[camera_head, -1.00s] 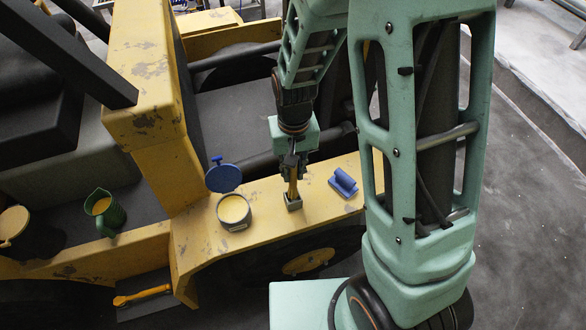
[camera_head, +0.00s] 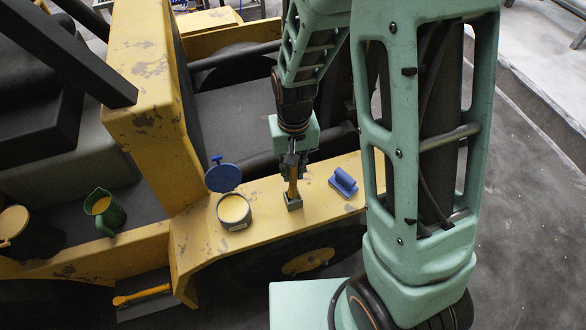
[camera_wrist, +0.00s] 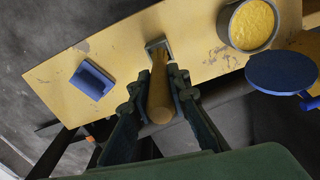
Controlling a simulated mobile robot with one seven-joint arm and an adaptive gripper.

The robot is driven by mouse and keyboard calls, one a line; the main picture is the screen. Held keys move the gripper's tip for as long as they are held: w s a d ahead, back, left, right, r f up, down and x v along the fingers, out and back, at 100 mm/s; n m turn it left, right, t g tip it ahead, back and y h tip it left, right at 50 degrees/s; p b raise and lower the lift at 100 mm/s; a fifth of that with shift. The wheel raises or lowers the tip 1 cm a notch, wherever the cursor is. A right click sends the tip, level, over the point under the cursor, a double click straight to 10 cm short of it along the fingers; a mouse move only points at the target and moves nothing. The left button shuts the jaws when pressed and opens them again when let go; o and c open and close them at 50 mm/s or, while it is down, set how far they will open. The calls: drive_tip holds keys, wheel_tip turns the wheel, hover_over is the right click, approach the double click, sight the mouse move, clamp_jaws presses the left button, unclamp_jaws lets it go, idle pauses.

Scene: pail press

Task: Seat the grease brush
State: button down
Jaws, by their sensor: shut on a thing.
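My gripper (camera_head: 293,167) is shut on the wooden handle of the grease brush (camera_wrist: 160,92), which points downward. The brush's lower end is at a small grey square holder (camera_head: 294,203) on the yellow ledge; the holder also shows in the wrist view (camera_wrist: 157,44). The brush looks roughly upright in the head view. Its lower tip seems to be inside or right over the holder; the handle hides how deep it sits.
A grey pail of yellow grease (camera_head: 234,210) stands left of the holder, with a blue round lid with a knob (camera_head: 222,177) beside it. A blue block-like tool (camera_head: 343,182) lies to the right. A green jug (camera_head: 105,208) stands far left. Bare ledge surrounds the holder.

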sight(293, 181)
drive_tip(key=shift+f, duration=0.15)
drive_tip(key=shift+f+b, duration=2.1)
drive_tip(key=shift+f, duration=0.3)
drive_tip(key=c, duration=1.8)
unclamp_jaws()
drive_tip(key=shift+o, duration=0.2)
drive_tip(key=shift+r, duration=0.15)
wheel_tip(293, 181, up, 12)
drive_tip(key=shift+f, duration=0.1)
drive_tip(key=shift+d, duration=0.2)
